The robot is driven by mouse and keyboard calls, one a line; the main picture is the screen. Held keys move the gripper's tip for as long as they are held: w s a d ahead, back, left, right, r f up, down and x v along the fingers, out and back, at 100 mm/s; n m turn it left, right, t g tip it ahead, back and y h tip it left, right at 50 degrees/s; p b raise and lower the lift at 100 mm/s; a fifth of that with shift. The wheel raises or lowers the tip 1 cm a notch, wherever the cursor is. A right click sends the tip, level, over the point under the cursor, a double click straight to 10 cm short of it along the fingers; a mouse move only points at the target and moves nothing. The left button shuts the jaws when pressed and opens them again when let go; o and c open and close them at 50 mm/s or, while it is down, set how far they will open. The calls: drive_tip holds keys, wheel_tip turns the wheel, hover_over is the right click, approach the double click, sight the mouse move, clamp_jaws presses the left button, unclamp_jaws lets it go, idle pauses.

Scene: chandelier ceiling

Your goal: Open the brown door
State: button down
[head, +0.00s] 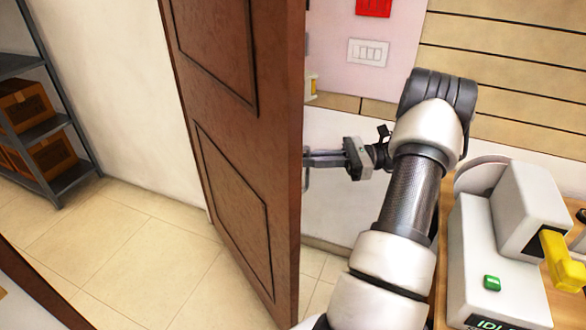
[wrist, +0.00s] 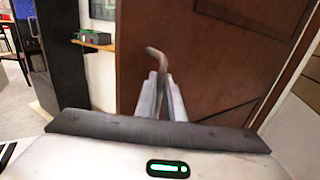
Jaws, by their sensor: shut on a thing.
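The brown door (head: 235,140) stands ajar in the head view, seen at a steep angle, with its free edge toward my arm. In the wrist view the brown door (wrist: 215,65) fills the upper middle and right. A metal door handle (wrist: 156,54) sticks up between my fingers there. My gripper (wrist: 158,92) is shut on the handle, its two fingers on either side of it. In the head view my gripper (head: 322,158) reaches from the right to the door's edge. The fingertips and most of the handle are hidden or hard to make out there.
Left of the door, a dark shelf unit (head: 45,125) with brown boxes stands by a white wall. Beige floor tiles (head: 140,245) there are clear. At right, a white machine (head: 515,235) sits on a wooden surface close to my arm. A switch panel (head: 368,52) is on the wall.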

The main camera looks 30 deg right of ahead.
drive_tip(key=w+d, duration=0.1)
drive_tip(key=d, duration=0.6)
drive_tip(key=shift+w+r, duration=0.15)
drive_tip(key=shift+w, duration=0.1)
drive_tip(key=shift+d, duration=0.1)
drive_tip(key=c, duration=1.9)
unclamp_jaws()
drive_tip(key=shift+w, duration=0.1)
drive_tip(key=shift+o, duration=0.2)
drive_tip(key=shift+b, duration=0.3)
drive_tip(key=b+v, duration=0.3)
drive_tip(key=v, duration=0.9)
